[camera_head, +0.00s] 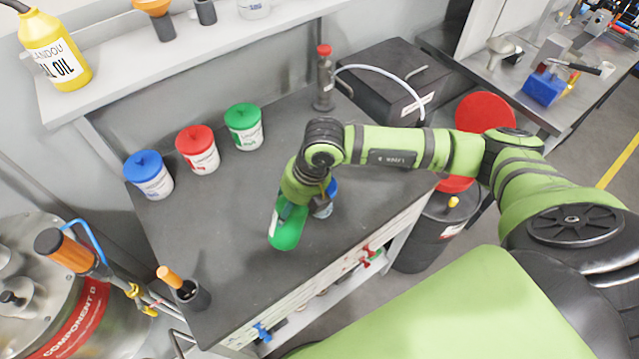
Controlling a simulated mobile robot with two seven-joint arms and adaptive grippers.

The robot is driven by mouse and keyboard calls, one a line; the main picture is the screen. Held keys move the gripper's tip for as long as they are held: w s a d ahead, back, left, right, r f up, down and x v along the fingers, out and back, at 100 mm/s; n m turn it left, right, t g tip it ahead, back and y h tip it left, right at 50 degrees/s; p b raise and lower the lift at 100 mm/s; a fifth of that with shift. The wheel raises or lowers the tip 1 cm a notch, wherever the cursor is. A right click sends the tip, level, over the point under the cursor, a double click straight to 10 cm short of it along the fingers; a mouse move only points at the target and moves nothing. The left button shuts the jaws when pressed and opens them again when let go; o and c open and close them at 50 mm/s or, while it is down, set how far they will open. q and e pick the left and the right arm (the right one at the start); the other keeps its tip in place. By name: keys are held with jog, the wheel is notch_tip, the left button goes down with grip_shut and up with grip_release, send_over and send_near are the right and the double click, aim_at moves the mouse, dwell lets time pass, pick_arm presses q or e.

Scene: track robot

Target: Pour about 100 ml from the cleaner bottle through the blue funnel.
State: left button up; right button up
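My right arm reaches in from the right over the dark workbench (235,215). Its gripper (299,197) is mostly hidden under the wrist and appears shut on a green bottle (287,230), likely the cleaner bottle. The bottle is tilted, with its rounded green end towards the front left and part of a pale label showing. Just right of it is a small blue item (331,187) above a pale labelled container (323,210), perhaps the blue funnel; the wrist and bottle partly cover it. I cannot tell whether bottle and funnel touch. My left gripper is not in view.
Blue (150,180), red (199,155) and green (244,131) lidded tubs stand along the bench's back left. A red-capped bottle (325,80) and black case (385,75) stand behind. A dark cup (192,295) is at front left. The bench's left middle is clear.

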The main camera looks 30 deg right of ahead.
jog(key=shift+w+d+f+g+y, duration=0.1)
jog(key=shift+w+d+g+y, duration=0.15)
jog(key=shift+d+y, duration=0.3)
jog(key=shift+w+d+f+g+y, duration=0.15)
jog(key=shift+d+g+y, duration=0.15)
jog(key=shift+y, duration=0.35)
jog(key=shift+b, duration=0.3)
jog(key=shift+d+r+m+g+y+b, duration=0.1)
jog(key=shift+r+m+g+y+b, duration=0.3)
jog(key=shift+y+b, duration=0.3)
jog(key=shift+f+y+b, duration=0.2)
jog(key=shift+y+b, duration=0.6)
jog(key=shift+b, duration=0.9)
jog(key=shift+w+d+r+g+y+b, duration=0.1)
jog(key=shift+r+g+y+b, duration=0.1)
jog(key=shift+r+y+b, duration=0.3)
jog(key=shift+d+r+g+y+b, duration=0.15)
jog(key=shift+y+b, duration=0.15)
jog(key=shift+b, duration=0.25)
jog(key=shift+r, duration=0.2)
jog(key=shift+y, duration=0.3)
